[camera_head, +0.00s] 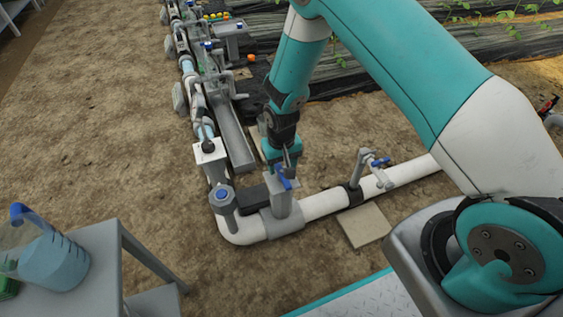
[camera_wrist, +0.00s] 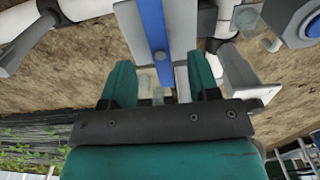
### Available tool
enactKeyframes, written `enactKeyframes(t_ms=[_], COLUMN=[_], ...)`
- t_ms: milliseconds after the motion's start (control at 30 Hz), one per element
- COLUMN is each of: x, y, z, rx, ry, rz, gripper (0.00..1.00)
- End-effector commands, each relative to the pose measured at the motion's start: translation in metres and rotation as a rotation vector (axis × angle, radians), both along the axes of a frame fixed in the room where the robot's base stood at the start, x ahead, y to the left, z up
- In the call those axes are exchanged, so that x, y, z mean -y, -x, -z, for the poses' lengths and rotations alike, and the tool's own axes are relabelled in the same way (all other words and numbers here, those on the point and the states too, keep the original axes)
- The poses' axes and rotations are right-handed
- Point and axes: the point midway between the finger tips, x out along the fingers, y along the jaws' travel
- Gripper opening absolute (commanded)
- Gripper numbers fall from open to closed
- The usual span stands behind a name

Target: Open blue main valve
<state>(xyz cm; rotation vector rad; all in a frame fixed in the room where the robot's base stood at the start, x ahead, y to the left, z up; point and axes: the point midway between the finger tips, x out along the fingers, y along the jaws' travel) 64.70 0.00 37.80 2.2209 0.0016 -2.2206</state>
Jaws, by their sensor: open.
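The blue main valve handle (camera_head: 284,182) is a flat lever on a grey valve body (camera_head: 281,212) set in the white pipe. In the wrist view the blue lever (camera_wrist: 153,32) runs down from the top edge towards the gap between my fingers. My gripper (camera_head: 289,158) is just above the valve, pointing down, with its fingertips close to the lever. In the wrist view my gripper (camera_wrist: 162,75) has its two green fingers apart, one on each side of the lever's line. I cannot tell whether the fingers touch the lever.
A smaller blue-handled tap (camera_head: 379,163) stands on the pipe to the right. A blue-topped grey fitting (camera_head: 222,196) is at the pipe's corner. A grey table (camera_head: 92,268) with a jug (camera_head: 48,256) of blue liquid is at lower left. Bare soil lies left of the pipework.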

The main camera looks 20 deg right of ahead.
Motion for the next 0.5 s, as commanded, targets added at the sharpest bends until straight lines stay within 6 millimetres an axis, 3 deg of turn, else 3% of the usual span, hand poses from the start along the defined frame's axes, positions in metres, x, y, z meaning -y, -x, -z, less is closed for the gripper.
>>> enactKeyframes(t_ms=[233,500], x=[0.0,0.0], y=[0.0,0.0], z=[0.004,0.027], rx=[0.0,-0.001], ry=[0.0,0.0], rz=[0.001,0.001], gripper=[0.55,0.55])
